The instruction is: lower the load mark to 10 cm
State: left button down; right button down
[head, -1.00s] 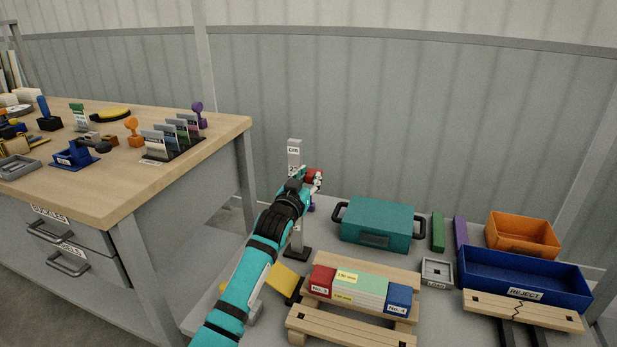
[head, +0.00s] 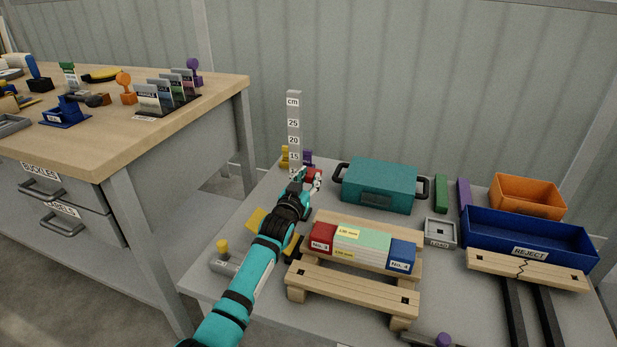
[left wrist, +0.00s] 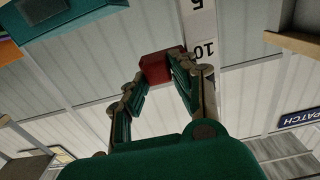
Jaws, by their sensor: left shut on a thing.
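An upright grey scale post (head: 294,112) marked in cm stands at the back of the lower table, with 25, 20 and 15 readable. My left gripper (head: 309,182) is shut on the red load mark (head: 314,174), just right of the post and below the 15 label. In the left wrist view the red mark (left wrist: 157,66) sits between the fingertips (left wrist: 160,80), beside the post's 10 label (left wrist: 207,49), which appears upside down. The exact reading is hard to tell at this angle. The post's foot is hidden behind my gripper and arm. My right gripper is not in view.
A teal case (head: 379,187) stands right of the post. Wooden racks with red, green and blue blocks (head: 360,245) lie in front. A blue REJECT bin (head: 530,242) and orange bin (head: 527,196) are at right. A wooden workbench (head: 150,115) stands at left.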

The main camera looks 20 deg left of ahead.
pick_arm(q)
jog(key=shift+f, duration=0.1)
jog(key=c, duration=1.1)
grip_release()
jog(key=s, duration=1.2)
jog(key=shift+a, duration=0.2)
